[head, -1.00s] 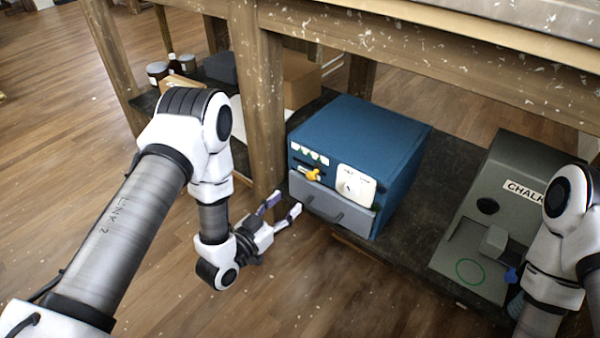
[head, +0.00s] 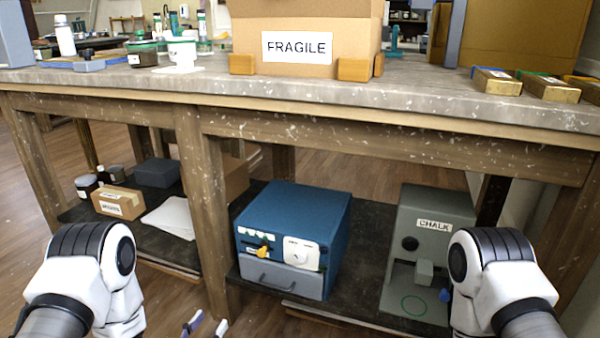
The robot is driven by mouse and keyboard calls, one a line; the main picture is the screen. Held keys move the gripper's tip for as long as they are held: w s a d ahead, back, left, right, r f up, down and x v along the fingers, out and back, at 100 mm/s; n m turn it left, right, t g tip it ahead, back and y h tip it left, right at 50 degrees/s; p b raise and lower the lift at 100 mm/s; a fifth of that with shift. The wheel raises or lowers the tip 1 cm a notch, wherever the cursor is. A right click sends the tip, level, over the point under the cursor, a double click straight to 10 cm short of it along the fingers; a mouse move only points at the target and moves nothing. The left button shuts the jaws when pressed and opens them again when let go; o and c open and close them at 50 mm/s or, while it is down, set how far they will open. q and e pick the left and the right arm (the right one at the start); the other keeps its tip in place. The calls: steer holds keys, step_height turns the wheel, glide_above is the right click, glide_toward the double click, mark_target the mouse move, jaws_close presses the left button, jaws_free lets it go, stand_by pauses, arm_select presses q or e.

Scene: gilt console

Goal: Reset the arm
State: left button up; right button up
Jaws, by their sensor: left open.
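My left arm comes in at the lower left of the head view, its elbow raised in front of the bench. Only the fingertips of my left gripper (head: 206,325) show at the bottom edge. They are apart with nothing seen between them, on the floor side of the lower shelf, to the left of and below the blue box. My right arm stands at the lower right, in front of the chalk machine. Its gripper is out of the picture.
A blue box (head: 300,208) with a grey drawer (head: 280,277) and a grey chalk machine (head: 437,208) stand on the lower shelf. A small carton (head: 119,203) is at left. On the worktop (head: 420,97) are a FRAGILE carton (head: 297,47), jars and small boxes. Bare floor lies in front.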

arm_select(q)
steer(key=s+r+g+y+p, duration=0.1)
steer(key=s+r+g+p, duration=0.15)
steer(key=r+p, duration=1)
steer(key=s+r+g+y+p, duration=0.1)
steer(key=s+r+g+p, duration=0.15)
steer(key=r+p, duration=0.95)
steer(key=s+a+f+n+g+y+p, duration=0.1)
steer(key=s+g+p, duration=0.5)
steer(key=s, duration=0.6)
steer(key=s+a+f+n+g+y+p, duration=0.2)
steer(key=s+g+p, duration=0.4)
steer(key=s, duration=0.6)
steer(key=shift+a+f+n+y+p, duration=0.35)
steer(key=shift+a+n+y, duration=0.3)
steer(key=shift+a, duration=0.45)
steer(key=shift+r, duration=0.1)
steer(key=shift+w, duration=0.1)
